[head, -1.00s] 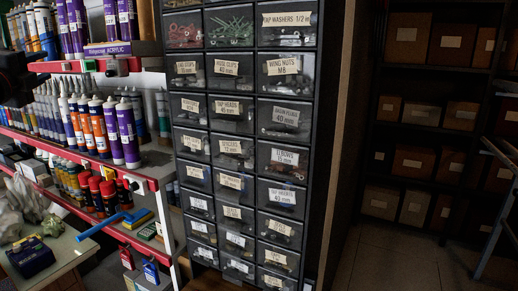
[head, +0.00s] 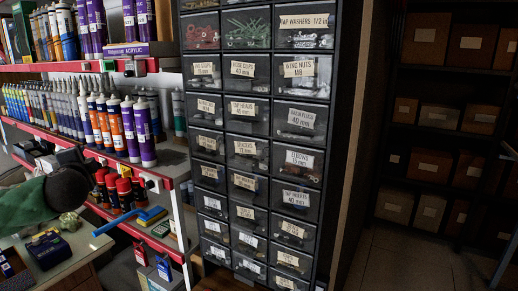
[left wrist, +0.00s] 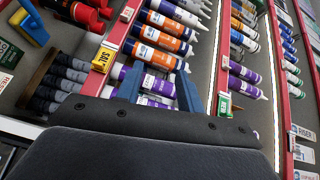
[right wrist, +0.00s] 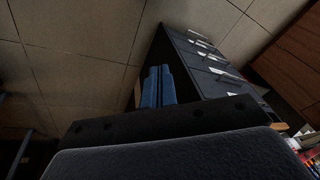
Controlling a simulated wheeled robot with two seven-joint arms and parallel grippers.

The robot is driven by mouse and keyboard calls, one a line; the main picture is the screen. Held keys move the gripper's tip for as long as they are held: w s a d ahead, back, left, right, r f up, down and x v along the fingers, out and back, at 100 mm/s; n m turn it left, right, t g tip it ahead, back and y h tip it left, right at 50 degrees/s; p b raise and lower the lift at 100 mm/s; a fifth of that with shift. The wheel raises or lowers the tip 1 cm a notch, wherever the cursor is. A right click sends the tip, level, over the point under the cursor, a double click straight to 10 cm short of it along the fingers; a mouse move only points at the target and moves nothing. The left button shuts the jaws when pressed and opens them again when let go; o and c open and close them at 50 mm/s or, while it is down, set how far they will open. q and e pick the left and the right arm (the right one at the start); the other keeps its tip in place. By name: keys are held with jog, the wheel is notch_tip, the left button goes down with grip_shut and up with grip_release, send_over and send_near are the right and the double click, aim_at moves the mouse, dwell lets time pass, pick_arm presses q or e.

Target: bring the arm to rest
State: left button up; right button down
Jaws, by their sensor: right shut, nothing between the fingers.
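My left arm (head: 45,198) comes in low at the left of the head view, in front of the red-edged shelves. My left gripper (head: 66,158) shows there as a dark shape, its fingertips hard to make out. In the left wrist view its two blue fingers (left wrist: 160,88) stand apart with nothing held between them. Purple tubes (left wrist: 152,82) behind them are on the shelf. My right gripper (right wrist: 158,75) is outside the head view. In the right wrist view its blue fingers are together and empty, with floor tiles and a dark drawer cabinet (right wrist: 205,65) beyond.
The shelves hold sealant tubes (head: 130,130) and a blue tool (head: 130,221) jutting over the edge. A bench (head: 70,262) stands at lower left. A labelled drawer cabinet (head: 332,105) fills the middle. Open floor (head: 405,262) and shelved boxes (head: 425,38) are at the right.

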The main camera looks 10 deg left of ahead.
pick_arm(q)
jog(key=s+d+f+n+g+h, duration=0.1)
jog(key=s+d+f+g+h, duration=0.15)
jog(key=d+f, duration=0.65)
jog(key=s+d+f+n+g+h+p, duration=0.15)
jog(key=s+d+f, duration=0.25)
jog(key=f, duration=1)
jog(key=s+d+f+n+g+h, duration=0.1)
jog(key=s+d+f+g, duration=0.15)
jog(key=d+f, duration=0.65)
jog(key=s+d+f+n+g+h, duration=0.2)
jog(key=s+d+f+g+h, duration=0.1)
jog(key=s+d+f, duration=0.7)
jog(key=s+d+f+n+g+h+p, duration=0.1)
jog(key=s+d+f+g+h, duration=0.2)
jog(key=s+d+f, duration=0.6)
jog(key=shift+s+d+f+n, duration=0.35)
jog(key=shift+s+f, duration=0.4)
jog(key=shift+s, duration=2.85)
pick_arm(e)
jog(key=shift+w+d+r, duration=0.1)
jog(key=shift+d+r, duration=0.25)
jog(key=shift+r, duration=0.3)
jog(key=shift+s+d+r, duration=0.1)
jog(key=shift+d+r, duration=0.2)
jog(key=shift+r, duration=0.3)
jog(key=shift+w+d+r, duration=0.1)
jog(key=shift+d+r, duration=0.25)
jog(key=shift+r, duration=0.3)
